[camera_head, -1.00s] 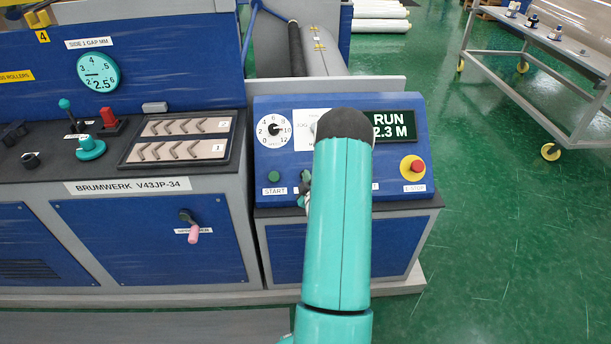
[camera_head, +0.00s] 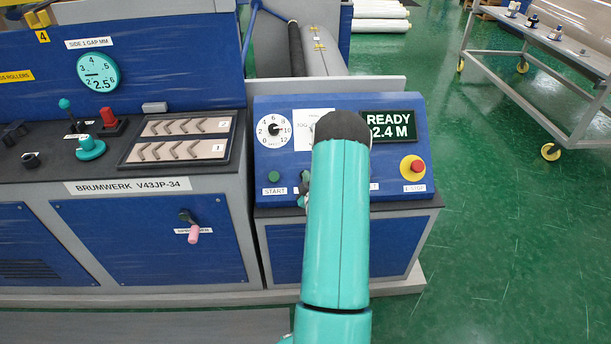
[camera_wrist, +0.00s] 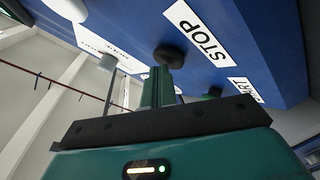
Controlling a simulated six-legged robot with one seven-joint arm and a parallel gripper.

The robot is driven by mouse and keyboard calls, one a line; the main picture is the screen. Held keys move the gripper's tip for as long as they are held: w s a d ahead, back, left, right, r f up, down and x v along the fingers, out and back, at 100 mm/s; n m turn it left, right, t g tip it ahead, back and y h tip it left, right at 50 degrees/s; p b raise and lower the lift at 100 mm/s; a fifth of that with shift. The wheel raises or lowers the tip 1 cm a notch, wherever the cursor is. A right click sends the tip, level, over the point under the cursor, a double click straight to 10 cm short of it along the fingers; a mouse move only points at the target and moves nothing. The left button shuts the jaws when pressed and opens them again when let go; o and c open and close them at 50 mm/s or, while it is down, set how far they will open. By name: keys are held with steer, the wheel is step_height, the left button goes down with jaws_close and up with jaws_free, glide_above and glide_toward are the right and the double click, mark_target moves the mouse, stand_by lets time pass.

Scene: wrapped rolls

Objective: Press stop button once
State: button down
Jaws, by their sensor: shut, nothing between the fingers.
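The stop button (camera_wrist: 169,56) is a dark round knob beside the white STOP label (camera_wrist: 196,32) on the blue panel in the wrist view. My gripper (camera_wrist: 160,78) is shut and empty, with its tip right by the knob. I cannot tell whether they touch. In the body view my teal arm hides the stop button and most of my gripper. The display (camera_head: 388,126) on the control panel (camera_head: 410,190) reads READY 2.4 M.
The start button (camera_head: 274,176) is left of my arm. The red emergency stop (camera_head: 417,167) on its yellow base is to the right. The speed dial (camera_head: 273,130) is above the start button. A wheeled cart (camera_head: 540,50) stands at the far right, with clear green floor before it.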

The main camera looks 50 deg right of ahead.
steer(key=shift+r, duration=0.1)
steer(key=shift+s+a+r, duration=0.55)
steer(key=shift+a+r, duration=0.05)
steer(key=shift+r, duration=0.25)
steer(key=shift+s+a+r, duration=0.35)
steer(key=shift+a+r, duration=0.05)
steer(key=shift+r, duration=0.25)
steer(key=shift+s+a+r, duration=0.35)
steer(key=shift+a+r, duration=0.05)
steer(key=shift+r, duration=0.25)
steer(key=shift+s+a+r, duration=0.35)
steer(key=shift+a+r, duration=0.05)
steer(key=shift+r, duration=0.25)
